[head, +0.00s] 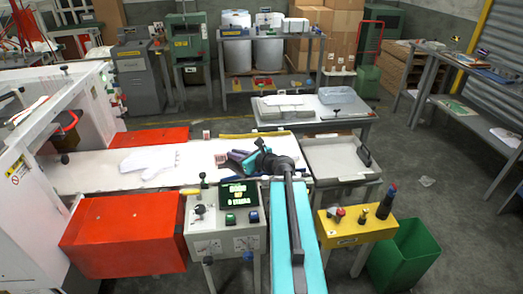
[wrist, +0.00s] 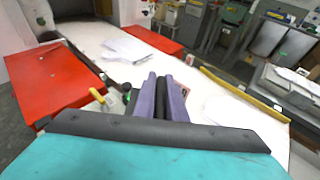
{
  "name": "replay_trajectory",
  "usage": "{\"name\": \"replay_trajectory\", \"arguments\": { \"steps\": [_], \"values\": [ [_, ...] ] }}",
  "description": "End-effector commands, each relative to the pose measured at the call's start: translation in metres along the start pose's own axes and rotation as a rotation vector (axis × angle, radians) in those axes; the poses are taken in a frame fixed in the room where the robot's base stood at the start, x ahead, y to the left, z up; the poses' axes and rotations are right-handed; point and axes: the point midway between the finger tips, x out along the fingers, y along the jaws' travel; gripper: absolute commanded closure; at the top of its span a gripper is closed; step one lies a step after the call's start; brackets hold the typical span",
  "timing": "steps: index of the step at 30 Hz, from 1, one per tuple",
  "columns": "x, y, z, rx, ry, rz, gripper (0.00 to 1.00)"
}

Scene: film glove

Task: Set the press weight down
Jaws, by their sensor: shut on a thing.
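My gripper (head: 238,155) is low over the white work table (head: 100,172), on its right part. In the wrist view its two purple fingers (wrist: 163,90) stand close together with a dark strip between them. That dark piece, which I take for the press weight (wrist: 162,104), is held between the fingers and mostly hidden by them. I cannot tell whether it touches the table. A stack of thin white film sheets (head: 150,161) lies to the left of my gripper, and also shows in the wrist view (wrist: 126,48).
Red panels (head: 125,235) flank the table at left. A control box (head: 226,222) and a yellow button box (head: 355,225) stand in front. A yellow bar (wrist: 245,94) runs along the far table edge. A grey tray table (head: 335,160) is at right.

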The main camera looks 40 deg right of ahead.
Motion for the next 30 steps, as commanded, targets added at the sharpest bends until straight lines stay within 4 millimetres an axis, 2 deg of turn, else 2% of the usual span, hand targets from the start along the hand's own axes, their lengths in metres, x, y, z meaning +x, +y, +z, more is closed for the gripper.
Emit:
{"name": "replay_trajectory", "arguments": {
  "steps": [1, 11, 18, 21, 24, 30],
  "values": [
    [0.008, 0.021, 0.004, -0.015, -0.003, 0.048, 1.0],
    [0.042, 0.148, 0.014, -0.115, -0.007, 0.358, 1.0],
    [0.052, 0.243, -0.001, -0.188, -0.009, 0.591, 1.0],
    [0.055, 0.271, -0.013, -0.212, -0.009, 0.664, 1.0],
    [0.056, 0.29, -0.025, -0.227, -0.01, 0.713, 1.0],
    [0.06, 0.313, -0.048, -0.246, -0.01, 0.775, 1.0]
  ]
}}
